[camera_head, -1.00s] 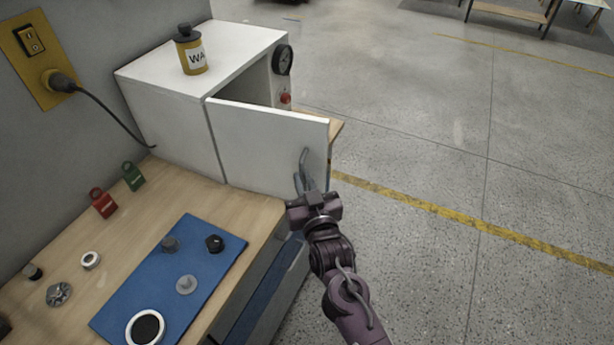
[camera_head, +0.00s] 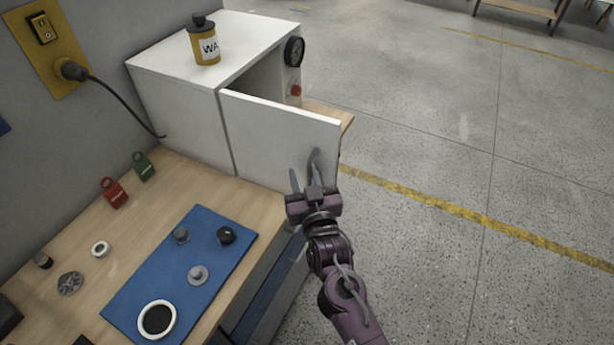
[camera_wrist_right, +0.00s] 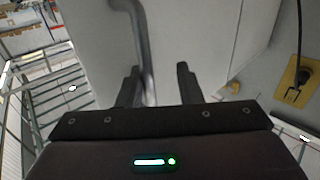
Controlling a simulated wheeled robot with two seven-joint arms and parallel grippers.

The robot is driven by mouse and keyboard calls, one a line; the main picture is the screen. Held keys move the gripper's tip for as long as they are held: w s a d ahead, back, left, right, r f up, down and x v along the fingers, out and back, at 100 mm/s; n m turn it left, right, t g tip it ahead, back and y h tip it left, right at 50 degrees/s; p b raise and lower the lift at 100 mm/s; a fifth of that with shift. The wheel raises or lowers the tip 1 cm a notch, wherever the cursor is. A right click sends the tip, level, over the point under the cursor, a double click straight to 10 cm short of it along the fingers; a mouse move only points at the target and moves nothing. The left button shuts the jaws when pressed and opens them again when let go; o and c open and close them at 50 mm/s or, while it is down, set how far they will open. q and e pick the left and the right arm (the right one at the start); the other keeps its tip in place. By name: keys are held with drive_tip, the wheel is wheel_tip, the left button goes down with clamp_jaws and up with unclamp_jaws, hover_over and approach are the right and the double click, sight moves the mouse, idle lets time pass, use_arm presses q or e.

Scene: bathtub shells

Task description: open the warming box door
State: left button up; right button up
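The warming box (camera_head: 180,108) is a white cabinet at the back of the bench. Its white door (camera_head: 270,138) stands partly open, swung out toward me, with a dark gap behind its top edge. A grey bar handle (camera_head: 315,158) is on the door's outer face near the free edge. My right gripper (camera_head: 304,180) is at the handle with its fingers apart. In the right wrist view the handle (camera_wrist_right: 142,45) runs down between the open fingers (camera_wrist_right: 158,80), closer to the left one. Contact cannot be told. My left gripper is out of view.
A yellow bottle (camera_head: 204,44) stands on the box. A black dial (camera_head: 293,51) and red knob (camera_head: 296,90) are on its front. A blue mat (camera_head: 150,270) with small parts lies on the bench. The floor (camera_head: 450,150) to the right is clear.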

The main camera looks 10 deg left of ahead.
drive_tip(key=shift+d, duration=0.35)
drive_tip(key=shift+s+d+f+b, duration=0.2)
drive_tip(key=shift+s+f+b, duration=0.1)
drive_tip(key=shift+s, duration=0.25)
drive_tip(key=b+v, duration=0.1)
drive_tip(key=v, duration=0.5)
drive_tip(key=shift+s+r+b, duration=0.25)
drive_tip(key=shift+s+b, duration=0.05)
drive_tip(key=shift+b, duration=0.1)
drive_tip(key=shift+d, duration=0.1)
